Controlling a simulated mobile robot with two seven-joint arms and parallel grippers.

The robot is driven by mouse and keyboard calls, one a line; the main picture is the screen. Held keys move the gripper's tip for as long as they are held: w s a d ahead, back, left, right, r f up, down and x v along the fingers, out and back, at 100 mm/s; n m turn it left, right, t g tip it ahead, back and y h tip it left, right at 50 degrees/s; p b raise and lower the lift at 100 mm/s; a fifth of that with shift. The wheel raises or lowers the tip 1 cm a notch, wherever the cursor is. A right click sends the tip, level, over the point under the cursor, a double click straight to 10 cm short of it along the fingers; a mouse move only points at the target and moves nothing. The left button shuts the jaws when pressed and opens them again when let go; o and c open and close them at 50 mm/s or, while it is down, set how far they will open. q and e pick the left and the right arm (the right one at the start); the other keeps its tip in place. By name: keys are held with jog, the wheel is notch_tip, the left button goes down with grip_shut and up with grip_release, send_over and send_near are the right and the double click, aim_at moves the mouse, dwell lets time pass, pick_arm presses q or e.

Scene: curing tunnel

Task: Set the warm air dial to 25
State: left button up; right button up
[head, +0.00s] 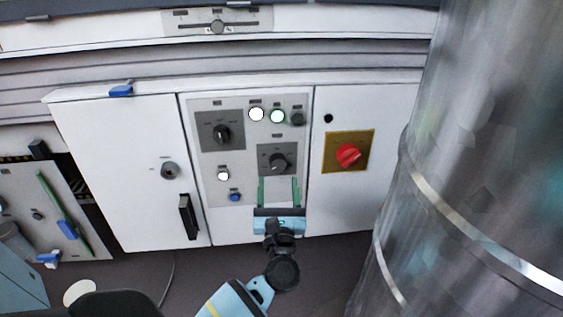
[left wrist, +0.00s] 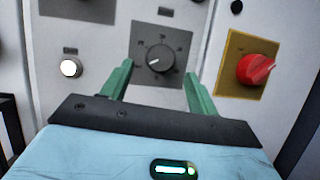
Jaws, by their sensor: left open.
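A dark round dial (head: 278,163) on a grey square plate sits low on the control panel (head: 214,190) in the head view. It also shows in the left wrist view (left wrist: 160,58), with scale marks around it and a light pointer line aimed to the lower left. The scale numbers are too small to read. My left gripper (head: 279,180) is open and empty, its green fingers pointing up at the dial's plate, one to each side below the dial. In the left wrist view the fingers (left wrist: 158,85) stand apart with the dial between and beyond them. My right gripper is not in view.
Another black knob (head: 221,134) sits up and left on the panel, near white and green lamps. A red switch (head: 348,155) on a yellow plate is to the right. A large metal cylinder (head: 480,160) fills the right side. A blue button (head: 235,197) sits lower left.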

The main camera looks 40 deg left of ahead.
aim_at(277, 167)
pick_arm(q)
jog(key=shift+x, duration=2.2)
jog(key=shift+f, duration=0.1)
jog(key=c, duration=1)
